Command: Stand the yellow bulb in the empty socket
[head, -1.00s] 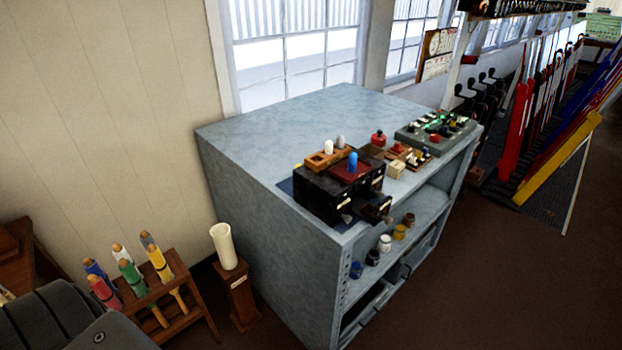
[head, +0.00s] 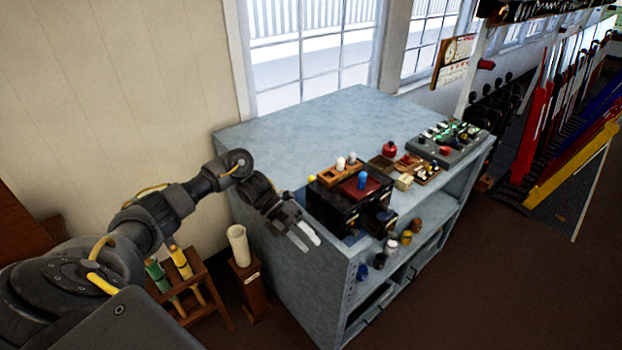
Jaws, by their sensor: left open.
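A small yellow thing, seemingly the yellow bulb (head: 312,178), shows at the left back edge of the black box (head: 328,208) on the grey cabinet; the box hides most of it. A wooden holder (head: 328,177) on the box carries two white bulbs (head: 341,163) at its right part. Its left part looks bare; the socket hole is too small to make out. A blue bulb (head: 363,180) stands on a dark red pad beside the holder. My left gripper (head: 305,236) is open and empty, in front of the cabinet's left side, lower left of the box. My right gripper is out of view.
The cabinet top (head: 300,130) is clear behind the box. To the right are a red object (head: 390,149), small wooden trays and a control panel (head: 447,138). A cream vase (head: 238,245) on a stand and a baton rack stand left.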

